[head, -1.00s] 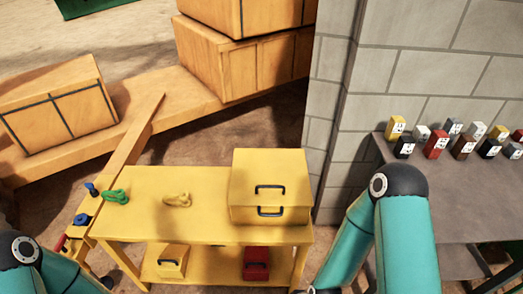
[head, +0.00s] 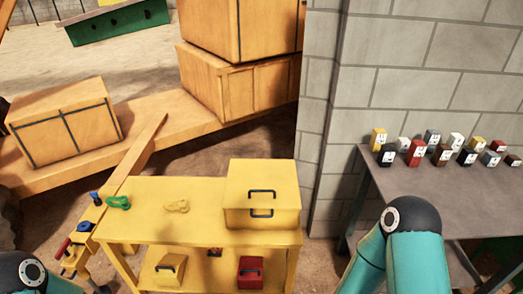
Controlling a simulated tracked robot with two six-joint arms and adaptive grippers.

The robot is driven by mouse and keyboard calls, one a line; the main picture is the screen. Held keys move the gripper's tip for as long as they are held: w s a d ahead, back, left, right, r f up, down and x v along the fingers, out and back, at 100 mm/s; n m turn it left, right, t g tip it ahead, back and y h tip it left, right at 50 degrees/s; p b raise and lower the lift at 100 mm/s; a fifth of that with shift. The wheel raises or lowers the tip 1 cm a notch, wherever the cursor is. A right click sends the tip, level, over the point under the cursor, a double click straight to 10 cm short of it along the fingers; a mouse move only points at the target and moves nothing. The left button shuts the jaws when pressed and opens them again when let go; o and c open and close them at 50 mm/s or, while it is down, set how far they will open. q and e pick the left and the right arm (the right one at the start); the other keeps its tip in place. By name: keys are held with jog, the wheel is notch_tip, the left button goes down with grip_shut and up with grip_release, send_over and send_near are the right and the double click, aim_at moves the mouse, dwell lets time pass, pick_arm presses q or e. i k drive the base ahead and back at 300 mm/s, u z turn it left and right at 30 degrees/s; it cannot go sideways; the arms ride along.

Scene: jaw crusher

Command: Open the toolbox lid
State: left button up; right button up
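A yellow toolbox (head: 262,194) stands at the right end of the yellow workbench (head: 150,226). It has a black handle on its top and another on its front. Its lid looks shut. My teal arms come in from the lower left and lower right corners. Both grippers are outside the picture, below its edge. Neither arm touches the toolbox.
A green shackle (head: 118,202) and a yellow shackle-like piece (head: 177,206) lie on the bench top. A red box (head: 250,272) and a small yellow box (head: 170,269) sit on its lower shelf. A grey table (head: 440,205) with several small blocks stands right, by a block wall (head: 400,60).

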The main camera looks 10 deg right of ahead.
aim_at(252, 185)
jog(key=z, duration=0.1)
jog(key=i, duration=0.9)
jog(key=u, duration=0.1)
